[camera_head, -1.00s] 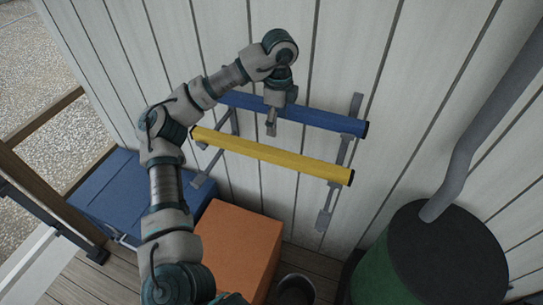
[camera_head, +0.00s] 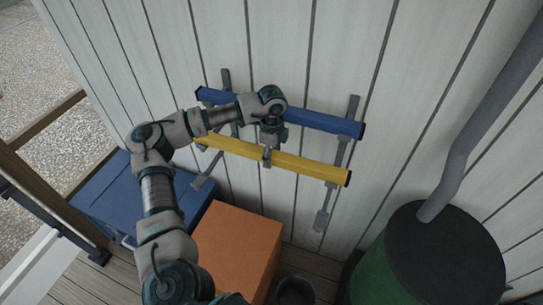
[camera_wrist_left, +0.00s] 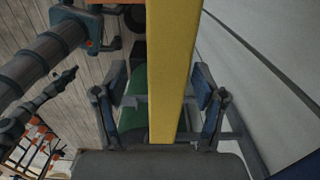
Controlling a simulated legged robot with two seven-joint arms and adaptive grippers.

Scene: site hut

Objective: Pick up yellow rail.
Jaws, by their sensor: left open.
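The yellow rail (camera_head: 312,169) lies across grey wall brackets, below a blue rail (camera_head: 324,121). It tilts down to the right in the head view. My left gripper (camera_head: 267,157) is at the rail's middle, reaching down from above. In the left wrist view the yellow rail (camera_wrist_left: 171,70) runs between the fingers of my left gripper (camera_wrist_left: 165,95). The fingers stand open on either side, with a visible gap at each. The gripper hides a small part of the rail in the head view. My right gripper does not show.
The brackets (camera_head: 336,182) are fixed to a pale plank wall (camera_head: 420,60). Below stand an orange box (camera_head: 238,245) and a blue box (camera_head: 125,195). A green drum with a black top (camera_head: 432,250) and a grey pipe (camera_head: 458,165) are at the right.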

